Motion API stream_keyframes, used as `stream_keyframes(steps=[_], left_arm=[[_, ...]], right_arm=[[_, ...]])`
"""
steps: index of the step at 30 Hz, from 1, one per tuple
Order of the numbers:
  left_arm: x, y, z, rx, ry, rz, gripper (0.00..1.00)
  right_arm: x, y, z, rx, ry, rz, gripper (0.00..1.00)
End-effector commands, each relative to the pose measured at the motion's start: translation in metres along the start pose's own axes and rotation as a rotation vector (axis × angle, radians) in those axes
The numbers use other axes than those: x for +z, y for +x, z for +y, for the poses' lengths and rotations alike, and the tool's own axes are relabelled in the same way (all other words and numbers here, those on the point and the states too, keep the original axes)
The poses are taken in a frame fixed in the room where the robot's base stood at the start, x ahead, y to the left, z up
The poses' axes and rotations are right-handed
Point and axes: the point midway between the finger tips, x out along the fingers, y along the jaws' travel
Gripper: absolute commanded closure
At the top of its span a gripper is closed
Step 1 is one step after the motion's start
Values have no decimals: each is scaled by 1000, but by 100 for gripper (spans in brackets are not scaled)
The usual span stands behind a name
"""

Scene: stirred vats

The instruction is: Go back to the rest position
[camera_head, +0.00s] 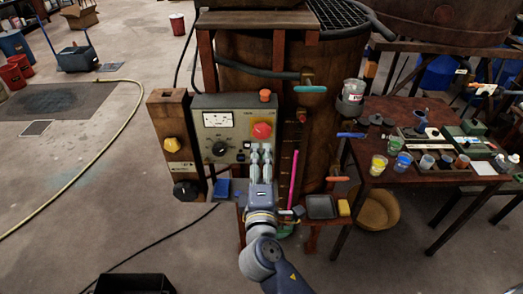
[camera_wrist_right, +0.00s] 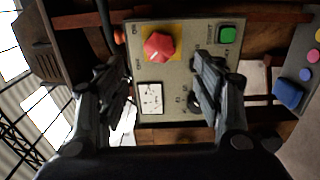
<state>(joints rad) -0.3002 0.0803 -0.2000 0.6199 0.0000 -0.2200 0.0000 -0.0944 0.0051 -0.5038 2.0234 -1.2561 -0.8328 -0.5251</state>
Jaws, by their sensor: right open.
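The red button (camera_wrist_right: 159,47) and a white dial gauge (camera_wrist_right: 150,98) show in the gap, clear of the fingers. A green button (camera_wrist_right: 228,34) lies to the right. Whether the fingertips touch the panel is hard to tell. My left gripper is not in view.
A wooden vat (camera_head: 340,75) stands behind the panel, with a wooden post box (camera_head: 172,140) to its left. A cluttered table (camera_head: 372,105) with cups and trays is at right. A yellow hose (camera_head: 125,135) crosses the open floor at left. A black bin (camera_head: 135,284) is in front.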

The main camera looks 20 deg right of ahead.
Motion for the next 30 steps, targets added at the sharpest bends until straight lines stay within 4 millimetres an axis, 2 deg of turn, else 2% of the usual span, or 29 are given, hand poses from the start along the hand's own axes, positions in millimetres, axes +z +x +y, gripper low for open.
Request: stream_keyframes(steps=[6,18,21,23,26,29,30], left_arm=[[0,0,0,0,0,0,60],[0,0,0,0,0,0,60],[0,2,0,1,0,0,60],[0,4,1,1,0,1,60],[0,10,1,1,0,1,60],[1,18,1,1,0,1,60],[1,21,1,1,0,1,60]], right_arm=[[0,-11,0,0,0,-1,39],[0,-11,0,0,1,-1,39],[-1,-10,-9,-14,1,5,39],[-4,-8,-26,-41,2,16,39],[-12,-7,-78,-129,14,49,39],[-18,-10,-152,-258,43,83,39],[-19,-13,-182,-313,61,95,39]])
